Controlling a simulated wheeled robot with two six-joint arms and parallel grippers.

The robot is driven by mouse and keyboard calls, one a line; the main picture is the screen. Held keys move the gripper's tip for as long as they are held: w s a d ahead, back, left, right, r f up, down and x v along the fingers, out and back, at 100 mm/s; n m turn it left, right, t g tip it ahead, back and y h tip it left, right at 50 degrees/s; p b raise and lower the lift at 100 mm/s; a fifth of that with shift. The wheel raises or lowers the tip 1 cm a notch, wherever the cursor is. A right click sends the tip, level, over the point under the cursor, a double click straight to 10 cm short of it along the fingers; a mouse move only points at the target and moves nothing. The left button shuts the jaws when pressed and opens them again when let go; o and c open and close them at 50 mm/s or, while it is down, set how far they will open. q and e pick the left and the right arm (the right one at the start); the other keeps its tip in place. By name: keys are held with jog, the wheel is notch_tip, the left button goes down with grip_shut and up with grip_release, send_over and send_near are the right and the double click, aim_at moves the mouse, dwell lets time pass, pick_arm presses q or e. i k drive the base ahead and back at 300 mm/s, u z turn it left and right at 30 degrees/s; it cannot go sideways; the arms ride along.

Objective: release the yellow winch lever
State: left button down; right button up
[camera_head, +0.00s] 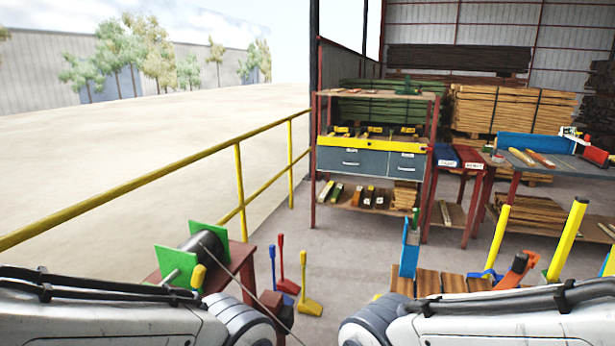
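A winch (208,243) with two green side plates and a dark drum sits on a reddish-brown stand (238,262) at the lower left. A yellow lever grip (198,277) shows at its front, just above my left arm. A thin cable runs from the drum down to the right. The lever's lower part and the winch's lower front are partly hidden by my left arm. Both white arms cross the bottom of the view. Neither gripper is in view, so I cannot see how they stand relative to the lever.
Blue, red and yellow long-handled tools (303,277) stand right of the winch. A yellow railing (150,185) runs behind it. A plank-topped bench (440,281) with upright yellow posts stands at the lower right.

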aim_at(199, 272)
jog(key=u, duration=0.6)
